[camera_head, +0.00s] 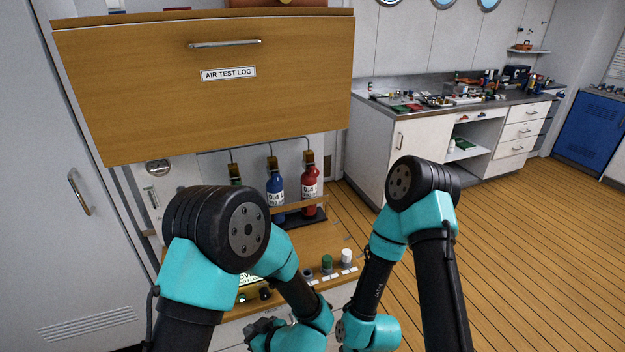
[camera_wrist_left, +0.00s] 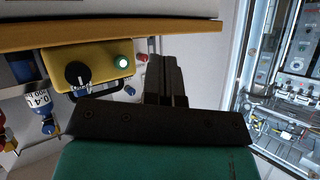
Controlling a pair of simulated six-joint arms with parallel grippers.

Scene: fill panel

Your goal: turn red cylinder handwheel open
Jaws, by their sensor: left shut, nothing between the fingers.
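The red cylinder (camera_head: 309,187) stands upright at the right end of a row under the wooden flap, with a white label and a brown block at its top. Its handwheel is not clear in the head view. In the left wrist view a red part (camera_wrist_left: 5,138) shows at the left edge; I cannot tell whether it is the handwheel. My left gripper (camera_wrist_left: 167,72) is shut and empty, apart from the cylinders, beside a yellow box. In the head view its arm bends down to the bottom edge. My right gripper is not in view; its arm leaves at the bottom.
The wooden flap (camera_head: 130,90) overhangs. The yellow box (camera_wrist_left: 85,75) bears a black knob and green light.

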